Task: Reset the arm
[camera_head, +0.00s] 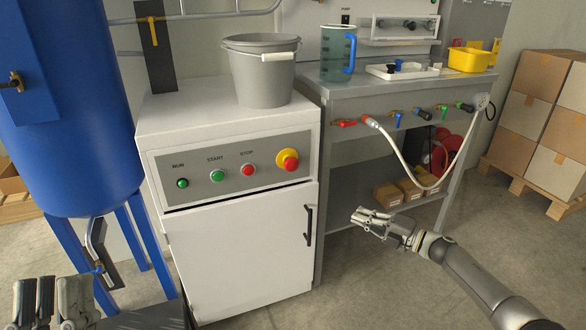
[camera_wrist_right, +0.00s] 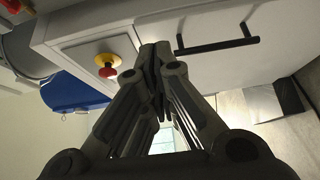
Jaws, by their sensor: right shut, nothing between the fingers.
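My right gripper (camera_head: 366,219) is in front of the grey workbench, to the right of the white cabinet, in free air above the floor. It is shut and empty. In the right wrist view its fingertips (camera_wrist_right: 156,55) meet, with the cabinet's door handle (camera_wrist_right: 218,46) and red emergency button (camera_wrist_right: 107,70) behind them. My left gripper (camera_head: 54,302) is at the bottom left corner of the head view, in front of the blue tank's legs. It is cut off by the frame edge, and I cannot tell whether it is open.
The white cabinet (camera_head: 240,248) carries a grey bucket (camera_head: 262,85) and a button panel. The workbench (camera_head: 345,95) holds a blue-handled jug (camera_head: 337,60) and a yellow bin (camera_head: 468,60). A hose (camera_head: 408,160) hangs at its front. The blue tank (camera_head: 70,130) stands left.

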